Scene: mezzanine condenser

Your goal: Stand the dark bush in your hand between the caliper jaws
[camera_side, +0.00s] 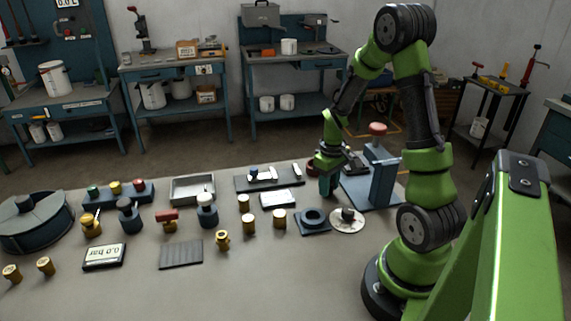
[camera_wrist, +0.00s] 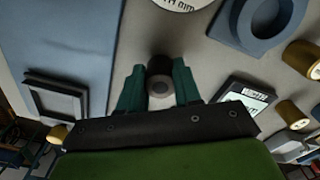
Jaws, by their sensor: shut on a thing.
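My gripper (camera_side: 327,188) hangs over the far right part of the bench, fingers pointing down. In the wrist view its two teal fingers (camera_wrist: 160,92) are shut on a dark bush (camera_wrist: 158,69), one on each side; a paler round end with a dark centre faces the camera. The side view does not clearly show the bush.
A blue block with a round hole (camera_side: 302,230) and a pale disc (camera_side: 346,229) stand nearer the camera. A blue press-like stand (camera_side: 382,185) is close on the right. A labelled display (camera_side: 279,198) and several brass cylinders lie left.

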